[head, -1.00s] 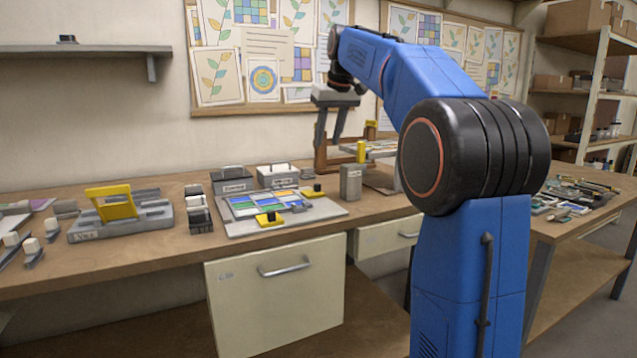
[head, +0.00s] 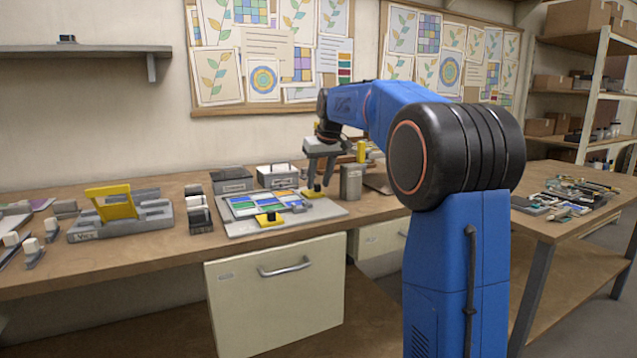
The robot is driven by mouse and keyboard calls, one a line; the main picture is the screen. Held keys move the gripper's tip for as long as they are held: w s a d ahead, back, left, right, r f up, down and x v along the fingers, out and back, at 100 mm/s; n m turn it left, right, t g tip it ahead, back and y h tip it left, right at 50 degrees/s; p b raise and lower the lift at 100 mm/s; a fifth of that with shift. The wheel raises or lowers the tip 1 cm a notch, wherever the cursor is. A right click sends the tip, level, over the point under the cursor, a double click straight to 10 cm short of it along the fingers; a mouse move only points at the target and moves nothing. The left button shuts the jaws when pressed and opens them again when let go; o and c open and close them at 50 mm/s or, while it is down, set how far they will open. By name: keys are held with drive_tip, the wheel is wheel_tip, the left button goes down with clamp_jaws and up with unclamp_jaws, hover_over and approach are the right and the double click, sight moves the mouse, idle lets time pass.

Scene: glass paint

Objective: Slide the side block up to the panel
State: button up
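The panel (head: 243,209), with blue, green and orange cells, lies on a grey board (head: 238,230) on the bench. A yellow block with a black knob (head: 313,192) sits at the panel's right side, apart from it; this looks like the side block. A second such block (head: 268,220) sits at the panel's front edge. My gripper (head: 317,181) points down over the side block, its fingers apart on either side of the knob. It looks open; whether the fingers touch the knob is too small to tell.
A grey canister (head: 351,182) stands close to the right of my gripper. Two grey boxes (head: 232,180) (head: 277,177) stand behind the board. A grey rack with a yellow frame (head: 113,205) is at left. Tools lie on the right bench.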

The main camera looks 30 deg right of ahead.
drive_tip(key=shift+w+f, duration=0.15)
drive_tip(key=shift+f, duration=0.25)
clamp_jaws()
drive_tip(key=shift+a, duration=1.35)
unclamp_jaws()
